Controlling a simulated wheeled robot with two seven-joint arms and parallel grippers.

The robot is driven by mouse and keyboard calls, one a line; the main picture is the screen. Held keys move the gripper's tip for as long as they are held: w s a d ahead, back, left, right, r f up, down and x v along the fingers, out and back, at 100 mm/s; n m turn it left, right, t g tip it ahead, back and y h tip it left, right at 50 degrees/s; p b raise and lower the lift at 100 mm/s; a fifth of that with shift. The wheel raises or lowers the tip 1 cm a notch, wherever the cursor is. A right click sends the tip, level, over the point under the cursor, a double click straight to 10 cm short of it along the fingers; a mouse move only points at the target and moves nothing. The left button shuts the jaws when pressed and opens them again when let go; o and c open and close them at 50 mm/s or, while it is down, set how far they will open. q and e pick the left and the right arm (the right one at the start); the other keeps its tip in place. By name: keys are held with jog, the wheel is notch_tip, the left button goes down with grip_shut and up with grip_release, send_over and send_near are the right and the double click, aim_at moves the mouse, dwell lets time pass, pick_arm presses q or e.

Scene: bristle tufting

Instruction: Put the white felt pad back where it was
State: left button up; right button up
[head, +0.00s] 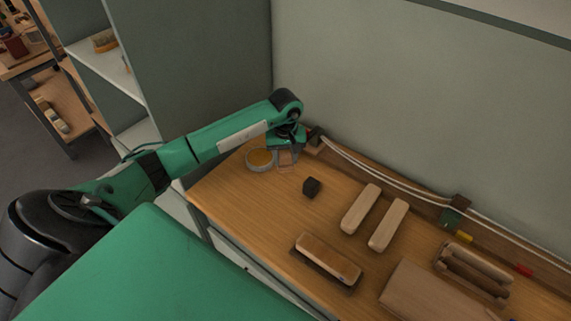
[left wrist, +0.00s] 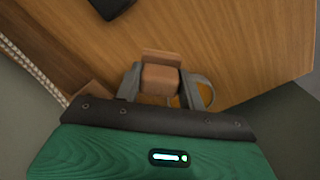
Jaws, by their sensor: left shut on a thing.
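My left gripper (head: 287,163) is over the far left corner of the bench, beside a round tin with amber contents (head: 261,159). In the left wrist view its two fingers (left wrist: 164,82) are shut on a small reddish-brown block (left wrist: 161,78). The amber tin shows partly behind the fingers in that view (left wrist: 150,99). I cannot make out a white felt pad in either view. My right gripper is not in view.
A black block (head: 312,187) stands right of the gripper. Two pale wooden blanks (head: 375,216), a block in a dark tray (head: 328,261), a brown board (head: 432,294) and a wooden rack (head: 472,274) lie further right. White cords (head: 380,179) run along the wall.

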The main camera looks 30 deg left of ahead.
aim_at(285, 164)
pick_arm(q)
jog(key=shift+f, duration=0.65)
notch_tip(285, 164, down, 3)
jog(key=shift+f+p, duration=0.1)
jog(key=shift+p, duration=0.35)
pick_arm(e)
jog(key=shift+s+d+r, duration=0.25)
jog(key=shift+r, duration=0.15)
pick_arm(q)
jog(key=shift+f, duration=0.25)
jog(key=o, duration=0.9)
jog(key=shift+r, duration=0.1)
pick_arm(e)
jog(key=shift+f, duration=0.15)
